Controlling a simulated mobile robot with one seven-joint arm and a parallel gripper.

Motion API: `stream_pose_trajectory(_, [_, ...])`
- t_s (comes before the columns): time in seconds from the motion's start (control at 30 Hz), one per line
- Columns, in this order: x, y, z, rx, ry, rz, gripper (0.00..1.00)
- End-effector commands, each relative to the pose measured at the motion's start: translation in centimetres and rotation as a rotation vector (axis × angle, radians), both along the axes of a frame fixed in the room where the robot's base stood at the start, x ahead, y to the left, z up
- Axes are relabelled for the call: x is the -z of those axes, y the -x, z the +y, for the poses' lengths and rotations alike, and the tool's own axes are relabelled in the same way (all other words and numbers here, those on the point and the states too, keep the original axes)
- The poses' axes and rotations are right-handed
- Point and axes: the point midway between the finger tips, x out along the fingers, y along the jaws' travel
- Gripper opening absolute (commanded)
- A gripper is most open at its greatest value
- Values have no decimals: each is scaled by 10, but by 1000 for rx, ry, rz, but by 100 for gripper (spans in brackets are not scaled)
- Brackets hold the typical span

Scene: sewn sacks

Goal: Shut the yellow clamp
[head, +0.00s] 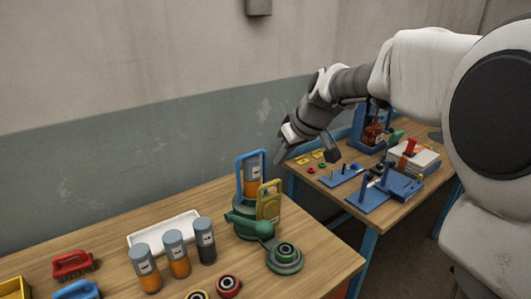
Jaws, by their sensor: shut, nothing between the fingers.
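The yellow clamp (269,204) stands upright on the front right side of a green holder (246,224). I cannot tell from this view how far it is from its shut position. A blue frame (239,168) rises behind it around a grey and orange canister (252,178) in the holder. My gripper (280,158) is shut and empty. It is above and to the right of the clamp in the picture, apart from it, and points down and left. Its fingertips are small and partly blend with the wall behind.
Several grey-topped canisters (175,254) stand in front of a white tray (165,232). A green round part (285,258) sits beside the holder near the table's right edge. A red brush (73,264) lies left. A second table (335,202) with blue fixtures stands right.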

Motion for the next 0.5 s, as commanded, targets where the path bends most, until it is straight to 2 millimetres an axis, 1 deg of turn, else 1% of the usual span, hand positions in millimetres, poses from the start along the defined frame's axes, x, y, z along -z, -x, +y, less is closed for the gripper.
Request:
stream_pose_trajectory(0.17, [7, -9, 3, -9, -5, -1, 0])
stream_pose_trajectory(0.27, [18, -14, 8, -10, -5, 0, 0])
stream_pose_trajectory(0.5, [55, -34, 21, -9, -4, 0, 0])
